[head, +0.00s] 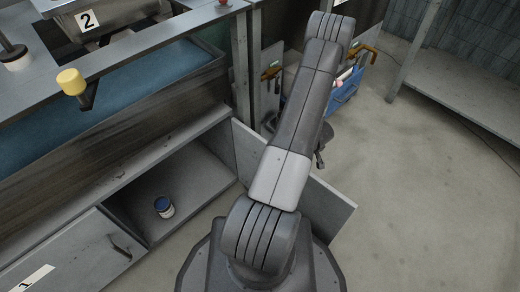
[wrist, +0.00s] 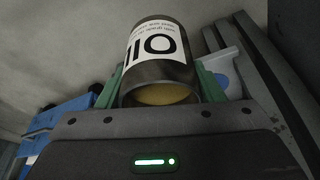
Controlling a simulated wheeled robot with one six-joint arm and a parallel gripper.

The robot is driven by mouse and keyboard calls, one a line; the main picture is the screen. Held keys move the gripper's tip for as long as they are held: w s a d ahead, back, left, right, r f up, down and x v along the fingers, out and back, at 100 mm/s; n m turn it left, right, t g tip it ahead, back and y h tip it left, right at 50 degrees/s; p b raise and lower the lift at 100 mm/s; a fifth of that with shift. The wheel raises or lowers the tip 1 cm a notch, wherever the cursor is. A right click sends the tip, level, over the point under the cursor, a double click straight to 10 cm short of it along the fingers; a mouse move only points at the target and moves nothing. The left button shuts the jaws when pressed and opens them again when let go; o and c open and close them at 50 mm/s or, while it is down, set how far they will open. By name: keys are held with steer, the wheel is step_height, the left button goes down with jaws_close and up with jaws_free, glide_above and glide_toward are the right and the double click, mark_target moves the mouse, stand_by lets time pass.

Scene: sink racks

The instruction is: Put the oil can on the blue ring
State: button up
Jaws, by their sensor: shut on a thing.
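The oil can (wrist: 160,60) is in the wrist view, a dark metal cylinder with a white label reading OIL, upside down in the picture. My gripper (wrist: 158,88) is shut on it, with one green finger on each side. The can's near end shows a yellowish round face. In the head view my arm hides the gripper and the can. I cannot make out a blue ring in either view.
A small white jar with a blue lid (head: 163,207) stands in the open cabinet (head: 190,180). A cabinet door (head: 325,205) stands open behind my arm. A blue crate (head: 345,90) is beyond the arm. Open floor (head: 430,170) lies to the right, below a grey shelf (head: 465,85).

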steer(key=w+a+p, duration=0.4)
steer(key=w+a, duration=1)
steer(key=f+b, duration=0.6)
steer(key=shift+s+d+f, duration=0.2)
steer(key=shift+w+a+f+b, duration=0.15)
steer(key=shift+f+b, duration=0.2)
steer(key=shift+f, duration=0.05)
steer(key=shift+r, duration=0.1)
steer(key=o, duration=1.3)
steer(key=shift+c, duration=0.2)
